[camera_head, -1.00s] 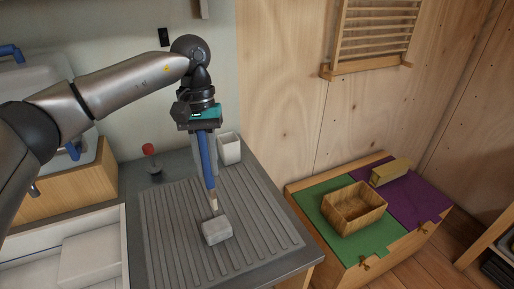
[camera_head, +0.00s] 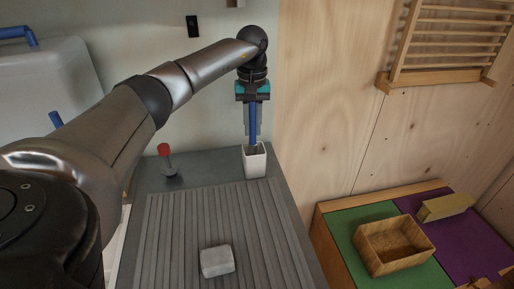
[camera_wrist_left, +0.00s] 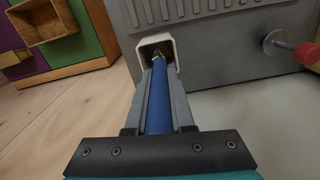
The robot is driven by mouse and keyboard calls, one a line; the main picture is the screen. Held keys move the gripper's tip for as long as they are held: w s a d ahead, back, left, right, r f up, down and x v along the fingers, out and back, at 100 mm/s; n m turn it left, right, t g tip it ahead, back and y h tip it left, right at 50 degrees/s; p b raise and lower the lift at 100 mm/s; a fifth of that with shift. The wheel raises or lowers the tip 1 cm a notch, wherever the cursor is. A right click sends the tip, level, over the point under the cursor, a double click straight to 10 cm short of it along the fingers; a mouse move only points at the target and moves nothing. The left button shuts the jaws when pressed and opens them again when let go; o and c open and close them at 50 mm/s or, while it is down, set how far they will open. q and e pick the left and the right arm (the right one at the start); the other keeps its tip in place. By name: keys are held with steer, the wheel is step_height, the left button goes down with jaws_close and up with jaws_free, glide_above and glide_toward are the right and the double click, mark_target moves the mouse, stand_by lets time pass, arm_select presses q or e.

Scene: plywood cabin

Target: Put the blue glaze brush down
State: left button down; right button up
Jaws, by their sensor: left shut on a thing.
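The blue glaze brush (camera_head: 253,120) points straight down, bristle end low. My left gripper (camera_head: 252,131) is shut on its blue handle. The white square cup (camera_head: 255,163) stands at the back right of the grey counter, right under the gripper. The brush's lower end is at the cup's mouth and seems to reach inside. In the left wrist view the brush (camera_wrist_left: 158,100) runs between the two fingers to the cup (camera_wrist_left: 172,50). Whether the tip touches the cup's bottom is hidden. My right gripper is not in view.
A grey block (camera_head: 217,262) lies on the ribbed drainboard (camera_head: 175,235). A red-topped item (camera_head: 166,158) stands on the counter left of the cup. A wooden box (camera_head: 395,246) and a yellowish block (camera_head: 445,207) sit on the low cabinet at right. The wall is close behind the cup.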

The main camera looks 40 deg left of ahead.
mark_target(253, 141)
arm_select(q)
steer(key=shift+f, duration=0.75)
steer(key=shift+f+b, duration=0.3)
steer(key=shift+f, duration=1.4)
steer(key=shift+f, duration=0.1)
steer(key=c, duration=1.1)
jaws_free()
steer(key=shift+o, duration=0.2)
step_height(253, 141, up, 12)
steer(key=shift+w+r+p, duration=0.15)
steer(key=shift+p, duration=0.85)
